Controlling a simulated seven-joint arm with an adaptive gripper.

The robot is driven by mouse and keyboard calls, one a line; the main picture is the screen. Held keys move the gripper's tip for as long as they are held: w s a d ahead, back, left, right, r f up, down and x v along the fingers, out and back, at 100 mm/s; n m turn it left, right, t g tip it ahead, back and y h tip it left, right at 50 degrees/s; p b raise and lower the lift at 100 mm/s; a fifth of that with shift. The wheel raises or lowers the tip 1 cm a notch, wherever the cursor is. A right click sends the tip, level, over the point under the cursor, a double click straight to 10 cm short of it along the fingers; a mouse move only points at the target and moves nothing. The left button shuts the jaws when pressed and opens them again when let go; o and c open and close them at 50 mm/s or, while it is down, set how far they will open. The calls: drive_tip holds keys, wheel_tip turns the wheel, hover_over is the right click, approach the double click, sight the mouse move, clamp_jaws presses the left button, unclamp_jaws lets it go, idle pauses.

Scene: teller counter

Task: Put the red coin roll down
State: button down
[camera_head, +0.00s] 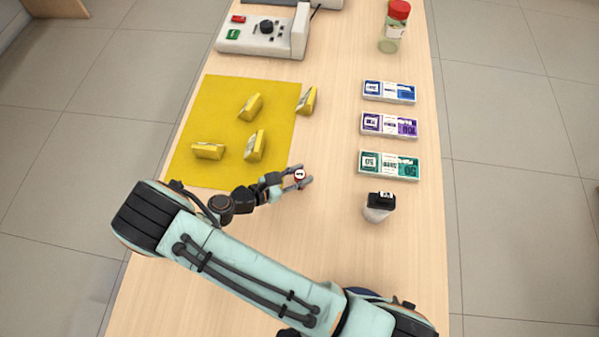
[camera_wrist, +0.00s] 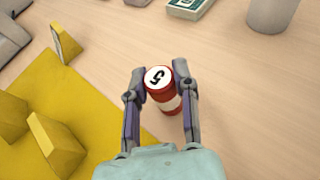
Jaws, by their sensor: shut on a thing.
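The red coin roll (camera_wrist: 166,97) has a white end marked with a dark numeral and a pale band round its side. It stands upright, or nearly so, between the fingers of my gripper (camera_wrist: 160,84). In the head view the roll (camera_head: 299,175) shows as a small red and white disc at the tips of my gripper (camera_head: 298,179), just right of the yellow mat's lower right corner. My gripper is shut on the roll. I cannot tell whether the roll's bottom touches the counter.
A yellow mat (camera_head: 215,110) carries several yellow wedge-shaped blocks (camera_head: 208,151). Banknote bundles (camera_head: 389,165) lie in a column at right, with a dark-topped grey object (camera_head: 379,207) below them. A jar (camera_head: 395,28) and a device (camera_head: 262,35) stand farther back. Bare counter (camera_head: 335,130) separates mat and bundles.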

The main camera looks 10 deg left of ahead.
drive_tip(key=c, duration=0.9)
unclamp_jaws()
drive_tip(key=shift+f, duration=0.1)
drive_tip(key=shift+o, duration=0.2)
